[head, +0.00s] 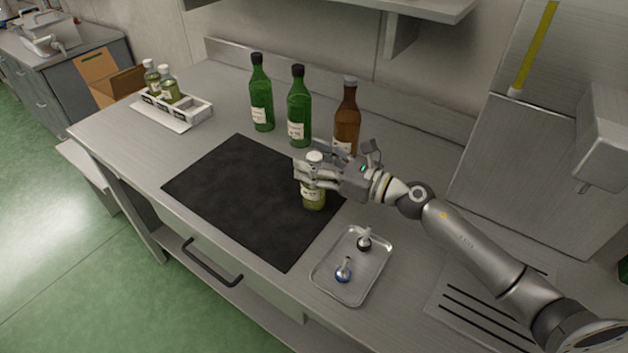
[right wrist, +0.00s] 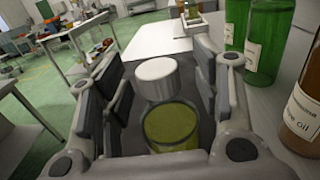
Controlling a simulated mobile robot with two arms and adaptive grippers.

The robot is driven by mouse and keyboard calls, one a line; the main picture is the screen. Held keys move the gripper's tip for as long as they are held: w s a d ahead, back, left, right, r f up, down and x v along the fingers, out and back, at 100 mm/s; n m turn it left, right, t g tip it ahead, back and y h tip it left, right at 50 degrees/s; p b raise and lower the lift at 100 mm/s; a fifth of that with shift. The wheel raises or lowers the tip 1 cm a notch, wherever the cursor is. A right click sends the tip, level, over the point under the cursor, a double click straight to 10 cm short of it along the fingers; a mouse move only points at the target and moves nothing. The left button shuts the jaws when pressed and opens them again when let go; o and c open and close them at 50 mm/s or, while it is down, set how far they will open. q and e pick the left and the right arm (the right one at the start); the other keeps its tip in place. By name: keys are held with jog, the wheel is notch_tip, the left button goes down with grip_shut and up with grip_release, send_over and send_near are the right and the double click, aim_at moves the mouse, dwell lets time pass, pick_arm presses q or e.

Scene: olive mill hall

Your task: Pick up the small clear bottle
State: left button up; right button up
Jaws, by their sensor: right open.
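The small clear bottle (head: 314,196) stands upright near the right edge of the black mat, with a white cap and yellow-green contents. My right gripper (head: 309,173) is at the bottle's upper part, with its fingers open on either side of it. In the right wrist view the bottle's white cap (right wrist: 156,79) and its yellow-green body (right wrist: 171,127) show between the two open fingers. The fingers hide part of the bottle in the head view. My left gripper is not in view.
Two green bottles (head: 261,98) and a brown bottle (head: 346,118) stand close behind the black mat (head: 240,195). A metal tray (head: 352,285) with two small stoppers lies in front right. A white rack (head: 190,108) with two small bottles stands back left.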

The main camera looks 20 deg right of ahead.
jog(key=shift+c, duration=0.5)
jog(key=shift+f, duration=0.1)
grip_shut()
jog(key=shift+s, duration=0.1)
